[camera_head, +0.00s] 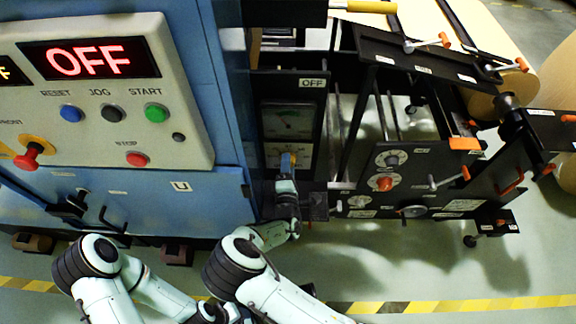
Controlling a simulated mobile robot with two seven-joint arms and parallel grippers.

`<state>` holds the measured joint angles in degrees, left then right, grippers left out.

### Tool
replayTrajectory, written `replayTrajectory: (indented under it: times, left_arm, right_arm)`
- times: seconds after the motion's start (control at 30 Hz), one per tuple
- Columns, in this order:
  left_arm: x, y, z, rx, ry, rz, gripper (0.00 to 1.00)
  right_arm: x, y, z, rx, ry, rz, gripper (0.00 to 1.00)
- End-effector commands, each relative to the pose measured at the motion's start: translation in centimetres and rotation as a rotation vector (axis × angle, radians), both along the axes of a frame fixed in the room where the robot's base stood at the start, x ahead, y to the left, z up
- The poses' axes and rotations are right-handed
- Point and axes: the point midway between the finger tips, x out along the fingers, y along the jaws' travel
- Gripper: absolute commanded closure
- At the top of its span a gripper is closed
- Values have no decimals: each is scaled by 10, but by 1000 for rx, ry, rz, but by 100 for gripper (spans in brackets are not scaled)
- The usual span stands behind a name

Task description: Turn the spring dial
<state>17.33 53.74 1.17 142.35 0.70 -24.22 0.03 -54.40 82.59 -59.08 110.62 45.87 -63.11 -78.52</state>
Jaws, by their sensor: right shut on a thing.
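My right gripper (288,163) is shut on a small knob in front of the lower dial face (271,156), on the narrow black panel beside the blue cabinet. I take this to be the spring dial. The knob is mostly hidden by the fingers, so its setting cannot be read.
The control box (110,95) at left reads OFF and carries several buttons. Right of the panel, a black machine plate (440,205) holds an orange-red knob (385,184) and levers. Kraft paper rolls (560,75) stand at far right. Striped tape (450,304) crosses the open floor.

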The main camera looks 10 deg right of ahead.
Motion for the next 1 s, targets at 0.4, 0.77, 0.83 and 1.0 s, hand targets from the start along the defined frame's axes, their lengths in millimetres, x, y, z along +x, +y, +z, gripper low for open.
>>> replayTrajectory:
  times: [0.4, 0.77, 0.83, 1.0]
  left_arm:
    - [0, 0, 0, 0, 0, 0, 49]
    - [0, 0, 0, 0, 0, 0, 49]
    - [0, 0, 0, 0, 0, 0, 49]
    - [-1, 0, 2, -1, 2, -1, 49]
  right_arm:
    - [2, -1, 4, -4, -10, -1, 46]
    - [0, 0, 1, -4, -3, 0, 27]
    - [-3, 1, 1, -4, -2, 0, 27]
    - [-27, 8, 1, -5, 1, 1, 27]
